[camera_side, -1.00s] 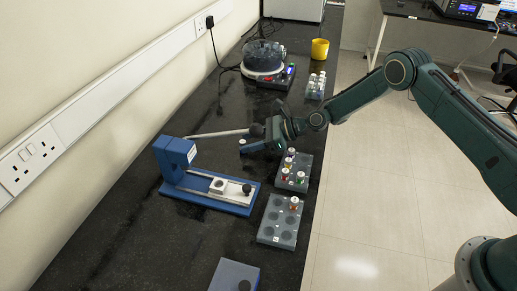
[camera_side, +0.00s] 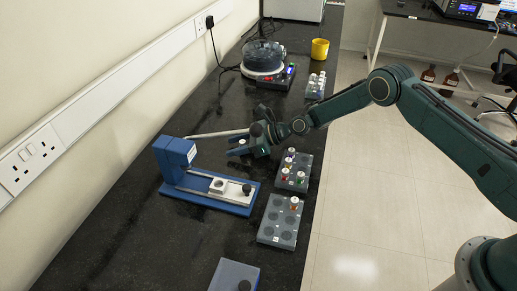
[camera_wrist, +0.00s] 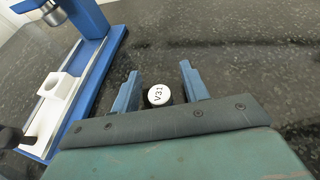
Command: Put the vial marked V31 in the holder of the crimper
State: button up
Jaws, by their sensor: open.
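The vial marked V31 (camera_wrist: 159,95) shows its white cap in the wrist view, the label readable; its body is mostly hidden. My gripper (camera_wrist: 160,79) is open, with one finger on each side of the vial and small gaps beside the cap. In the side view, my gripper (camera_side: 240,146) is low over the bench behind the crimper, and a small white cap (camera_side: 242,142) shows at its fingers. The blue crimper (camera_side: 175,158) has a pale slide with a white holder (camera_side: 218,185). The holder also shows at the left of the wrist view (camera_wrist: 57,84) and looks empty.
A grey rack (camera_side: 281,238) holds one vial near the bench edge, and another rack (camera_side: 303,161) behind it holds several. A blue-grey box (camera_side: 235,273) stands at the front. A round machine (camera_side: 266,62) and yellow cup (camera_side: 320,48) stand farther back.

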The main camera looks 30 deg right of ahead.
grip_shut()
jog(key=shift+r, duration=0.1)
notch_tip(320, 180, up, 20)
dwell(1.0)
jog(key=shift+d, duration=0.15)
dwell(0.4)
jog(key=s+d+m+t+h, duration=0.3)
jog(key=s+d+m, duration=0.1)
jog(key=s+d, duration=0.5)
jog(key=s+d+r+m+t+h, duration=0.1)
jog(key=s+d+m+t+h, duration=0.2)
jog(key=s+d, duration=0.5)
jog(key=d+m+h, duration=0.1)
jog(key=d, duration=0.5)
jog(key=shift+s+d+m+h, duration=0.15)
jog(key=shift+s+m+h, duration=0.15)
jog(key=shift+s, duration=0.1)
